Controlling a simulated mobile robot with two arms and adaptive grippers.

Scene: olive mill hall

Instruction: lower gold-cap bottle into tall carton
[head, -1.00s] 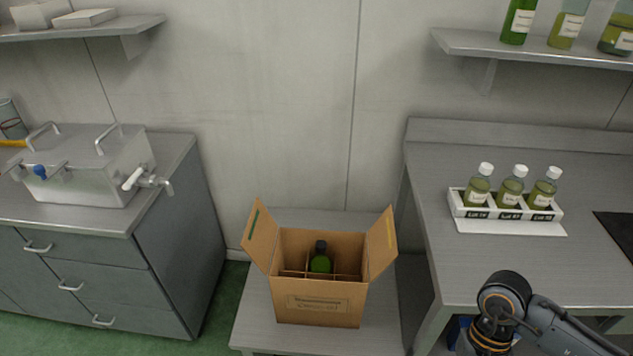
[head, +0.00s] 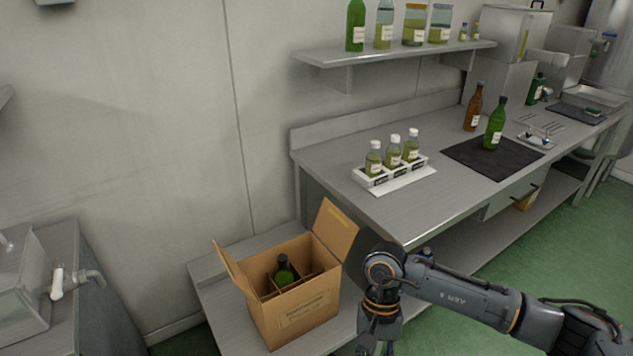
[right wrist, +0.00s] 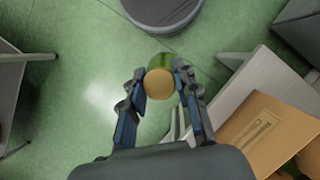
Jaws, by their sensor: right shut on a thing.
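The tall cardboard carton (head: 300,318) stands open on a low grey bench in the head view, its flaps up. It has dividers, and a dark green bottle with a black cap (head: 284,270) stands in one compartment. My right gripper (right wrist: 161,78) is shut on the gold-cap bottle (right wrist: 160,84), seen from above with the round gold cap and a little green glass showing. The carton also shows at the lower right of the right wrist view (right wrist: 255,130), apart from the held bottle. In the head view the right gripper is cut off at the bottom edge, right of the carton.
A long workbench (head: 330,166) holds a white rack (head: 372,181) with three white-capped bottles. A dark mat (head: 480,160), a green bottle (head: 495,124) and a brown bottle (head: 474,108) are farther right. In the wrist view, green floor (right wrist: 80,70) lies under the gripper.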

